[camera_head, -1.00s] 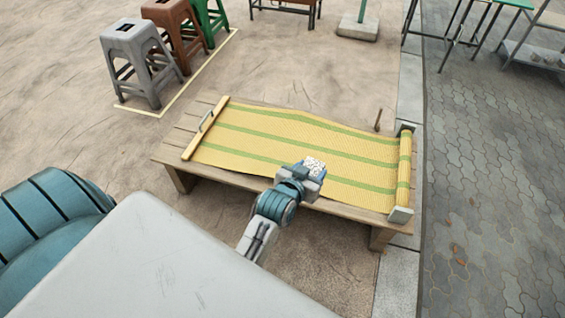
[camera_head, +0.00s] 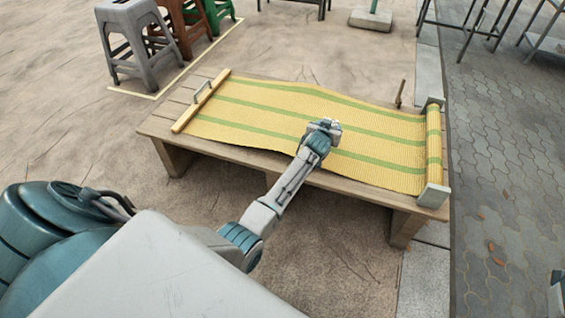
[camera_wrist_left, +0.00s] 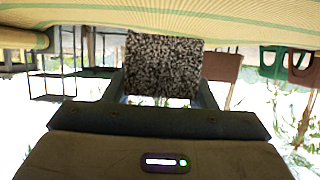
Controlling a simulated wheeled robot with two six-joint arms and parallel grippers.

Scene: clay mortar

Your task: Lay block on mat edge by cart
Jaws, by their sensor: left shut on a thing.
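A yellow mat with green stripes (camera_head: 250,105) lies over a low wooden table (camera_head: 160,125), its right end rolled up between grey end pieces. My left gripper (camera_head: 326,126) is over the mat's middle, near its front edge. In the left wrist view it is shut on a speckled dark-and-light block (camera_wrist_left: 163,66). That view looks upside down, with the mat (camera_wrist_left: 220,20) along the top, close to the block. Whether the block touches the mat I cannot tell. In the head view the block is mostly hidden by the gripper. I cannot identify a cart for certain.
A wooden bar with a handle (camera_head: 201,100) lies across the mat's left end. A thin upright peg (camera_head: 400,94) stands at the table's back right. Grey (camera_head: 137,45), brown and green stools stand behind left. Metal frames stand at the back right.

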